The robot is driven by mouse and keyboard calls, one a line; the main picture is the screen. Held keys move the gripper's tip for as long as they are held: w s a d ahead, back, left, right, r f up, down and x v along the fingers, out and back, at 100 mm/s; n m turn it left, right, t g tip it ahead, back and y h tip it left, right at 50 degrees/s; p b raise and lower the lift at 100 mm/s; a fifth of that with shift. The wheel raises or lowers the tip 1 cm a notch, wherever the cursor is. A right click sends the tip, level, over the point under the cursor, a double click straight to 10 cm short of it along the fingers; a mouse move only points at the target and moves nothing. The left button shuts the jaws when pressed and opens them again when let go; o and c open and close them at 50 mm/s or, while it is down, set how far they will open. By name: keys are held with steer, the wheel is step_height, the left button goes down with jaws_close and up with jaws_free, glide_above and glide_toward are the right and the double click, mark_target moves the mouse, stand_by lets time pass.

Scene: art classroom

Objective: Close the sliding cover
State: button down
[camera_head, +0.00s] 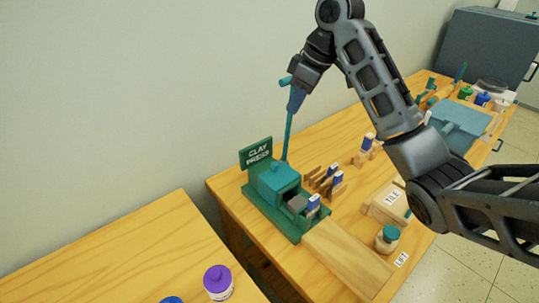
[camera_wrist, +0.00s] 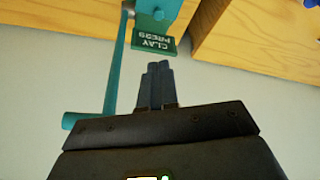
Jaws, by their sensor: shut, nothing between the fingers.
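The green clay press (camera_head: 272,208) stands on the wooden table, with its sign (camera_head: 257,151) reading "CLAY PRESS" at the back. Its teal housing (camera_head: 273,176) has a dark opening at the front, with a grey block (camera_head: 297,204) at it. I cannot tell which part is the sliding cover. A tall teal lever (camera_head: 288,135) rises from the press. My gripper (camera_head: 294,108) is shut and empty, high above the press and close by the lever's upper end. In the wrist view my gripper (camera_wrist: 156,68) points toward the sign (camera_wrist: 154,44), with the lever (camera_wrist: 115,65) at the left.
A wooden board (camera_head: 345,258) extends from the press front. Blue-and-white small items in wooden holders (camera_head: 328,182) stand beside the press. A labelled wooden box (camera_head: 388,205) and a teal-lidded jar (camera_head: 387,239) are to the right. A purple-capped bottle (camera_head: 218,283) stands on the left table. The wall is behind.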

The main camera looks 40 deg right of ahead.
glide_above(269, 170)
step_height(269, 170, down, 18)
steer(key=shift+d, duration=0.1)
stand_by(0.4)
